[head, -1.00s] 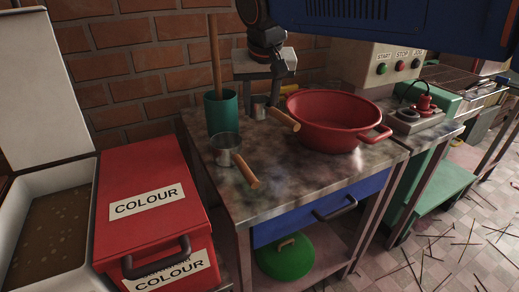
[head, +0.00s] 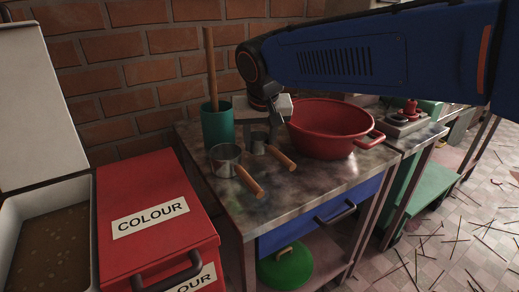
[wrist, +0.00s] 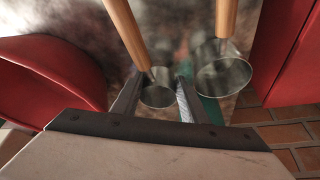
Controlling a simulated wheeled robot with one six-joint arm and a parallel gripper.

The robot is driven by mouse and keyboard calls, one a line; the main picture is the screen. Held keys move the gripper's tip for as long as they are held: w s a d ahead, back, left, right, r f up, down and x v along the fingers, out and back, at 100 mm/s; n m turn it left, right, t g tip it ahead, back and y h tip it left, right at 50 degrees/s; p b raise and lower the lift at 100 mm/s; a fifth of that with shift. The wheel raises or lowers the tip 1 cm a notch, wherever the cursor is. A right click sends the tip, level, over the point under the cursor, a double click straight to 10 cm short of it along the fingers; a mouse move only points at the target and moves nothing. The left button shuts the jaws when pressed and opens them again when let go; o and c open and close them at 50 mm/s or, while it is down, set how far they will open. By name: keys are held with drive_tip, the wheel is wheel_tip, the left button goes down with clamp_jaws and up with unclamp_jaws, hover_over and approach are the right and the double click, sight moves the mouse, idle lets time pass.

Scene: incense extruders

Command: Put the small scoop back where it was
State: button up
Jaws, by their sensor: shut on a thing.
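The small scoop (head: 258,148) is a metal cup with a wooden handle that points to the front right. My gripper (head: 260,138) is shut on its cup, one finger on each side. In the wrist view the cup (wrist: 158,92) sits between the fingertips (wrist: 156,97), with its handle running up out of the picture. The scoop is low over the worktop (head: 310,185); I cannot tell whether it touches. A larger scoop (head: 225,163) stands close to its left on the worktop, and it also shows in the wrist view (wrist: 222,75).
A red basin (head: 335,135) stands just right of the small scoop. A teal pot (head: 218,127) with a wooden stick stands behind the larger scoop, near the brick wall. A red COLOUR box (head: 150,205) is at the left. The front right of the worktop is clear.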

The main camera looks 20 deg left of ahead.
drive_tip(key=shift+f, duration=1.25)
drive_tip(key=shift+f, duration=0.15)
drive_tip(key=o, duration=0.8)
drive_tip(key=shift+o, duration=0.2)
drive_tip(key=v, duration=1.2)
